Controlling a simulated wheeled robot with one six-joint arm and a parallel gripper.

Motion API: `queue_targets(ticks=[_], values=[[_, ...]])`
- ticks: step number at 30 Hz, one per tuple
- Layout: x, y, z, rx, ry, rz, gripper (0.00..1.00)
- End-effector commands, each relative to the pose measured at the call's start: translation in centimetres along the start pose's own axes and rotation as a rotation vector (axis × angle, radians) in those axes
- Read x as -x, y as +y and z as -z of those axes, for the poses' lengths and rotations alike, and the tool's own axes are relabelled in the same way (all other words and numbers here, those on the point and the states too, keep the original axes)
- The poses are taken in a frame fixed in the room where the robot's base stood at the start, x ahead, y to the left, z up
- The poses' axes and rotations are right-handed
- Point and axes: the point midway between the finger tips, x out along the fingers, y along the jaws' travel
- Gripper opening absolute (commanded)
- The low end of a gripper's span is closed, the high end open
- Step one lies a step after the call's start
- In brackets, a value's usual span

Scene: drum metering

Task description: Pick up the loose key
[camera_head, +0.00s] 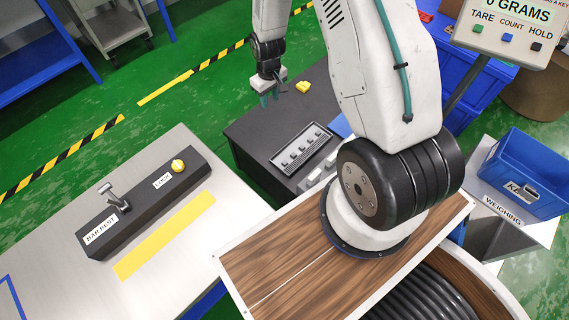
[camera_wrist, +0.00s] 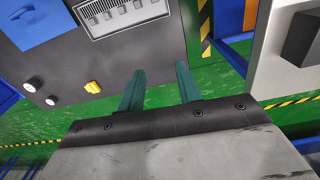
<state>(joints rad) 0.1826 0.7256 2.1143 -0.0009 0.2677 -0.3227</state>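A small yellow piece (camera_head: 303,87), which looks like the loose key, lies on top of the dark cabinet (camera_head: 255,128) near its far edge. It also shows in the wrist view (camera_wrist: 93,87), left of my fingers. My gripper (camera_head: 270,96) is to the left of the yellow piece in the head view, apart from it. In the wrist view my gripper (camera_wrist: 160,82) has its two teal fingers spread with nothing between them, green floor showing behind. A round yellow knob (camera_head: 178,165) sits on a black bar block marked LOCK.
The cabinet top carries a grey slotted panel (camera_head: 306,146) and knobs. A grey bench (camera_head: 60,270) with the black block (camera_head: 145,205) stands at left. A blue bin (camera_head: 525,170) sits by the WEIGHING label at right. Open green floor lies beyond the cabinet.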

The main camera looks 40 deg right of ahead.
Motion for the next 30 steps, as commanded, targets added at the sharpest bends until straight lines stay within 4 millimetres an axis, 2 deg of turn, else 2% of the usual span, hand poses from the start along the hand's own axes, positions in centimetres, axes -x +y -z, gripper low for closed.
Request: queue_targets(ticks=[1, 6, 9, 12, 15, 19, 30], values=[[-3.4, 0.3, -0.6, 0.003, -0.015, 0.005, 0.35], [-13.0, 0.8, -2.9, 0.024, -0.026, 0.009, 0.35], [-17.6, 0.8, -4.6, 0.034, -0.030, 0.011, 0.35], [-21.1, 0.6, -6.1, 0.043, -0.032, 0.012, 0.35], [-23.2, 0.5, -7.2, 0.048, -0.032, 0.012, 0.35], [-24.7, 0.4, -7.9, 0.052, -0.032, 0.012, 0.35], [-29.2, 0.0, -7.9, 0.053, -0.033, 0.012, 0.35]])
